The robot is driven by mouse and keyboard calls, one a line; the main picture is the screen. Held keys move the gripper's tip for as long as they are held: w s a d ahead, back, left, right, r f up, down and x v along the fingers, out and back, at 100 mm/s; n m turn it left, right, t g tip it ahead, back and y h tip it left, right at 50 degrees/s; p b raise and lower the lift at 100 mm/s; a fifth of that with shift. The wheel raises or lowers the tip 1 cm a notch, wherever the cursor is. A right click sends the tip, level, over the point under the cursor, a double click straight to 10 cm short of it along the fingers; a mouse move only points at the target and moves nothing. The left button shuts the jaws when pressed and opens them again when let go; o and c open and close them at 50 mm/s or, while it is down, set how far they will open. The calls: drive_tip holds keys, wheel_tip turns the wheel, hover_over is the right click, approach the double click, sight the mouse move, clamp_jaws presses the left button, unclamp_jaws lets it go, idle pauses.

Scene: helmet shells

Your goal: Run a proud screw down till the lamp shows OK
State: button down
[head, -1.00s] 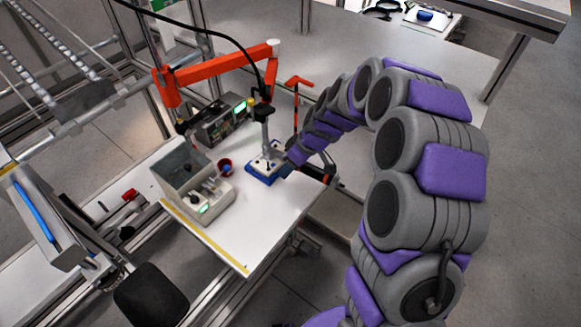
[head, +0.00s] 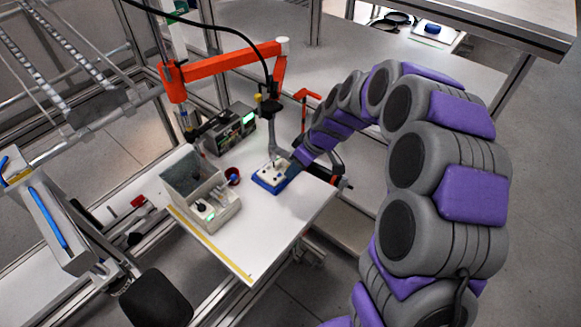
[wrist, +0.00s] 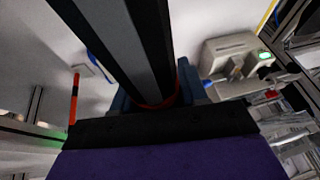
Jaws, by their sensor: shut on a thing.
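A blue fixture with a white top (head: 264,181) sits near the bench's right side. Small dark parts stand on it; single screws are too small to tell. My gripper (head: 298,161) is just right of the fixture, low over the bench. In the wrist view my gripper's blue fingers (wrist: 155,95) are shut around a long grey and black tool (wrist: 110,40), with an orange-red ring at the grip. The tool's tip is hidden. A controller box (head: 228,132) behind the fixture has a lit green display (head: 249,118); its text is unreadable.
An orange jointed arm (head: 225,60) with a black cable spans above the bench. The white bench's front (head: 255,235) is clear.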

idle(0.4)
drive_tip(key=shift+r+p, duration=0.4)
drive_tip(key=shift+r, duration=0.75)
drive_tip(key=w+d, duration=0.6)
drive_tip(key=shift+w+b, duration=0.3)
drive_tip(key=shift+f, duration=0.1)
drive_tip(key=shift+f, duration=0.5)
drive_tip(key=shift+f+b, duration=0.1)
drive_tip(key=shift+b, duration=0.2)
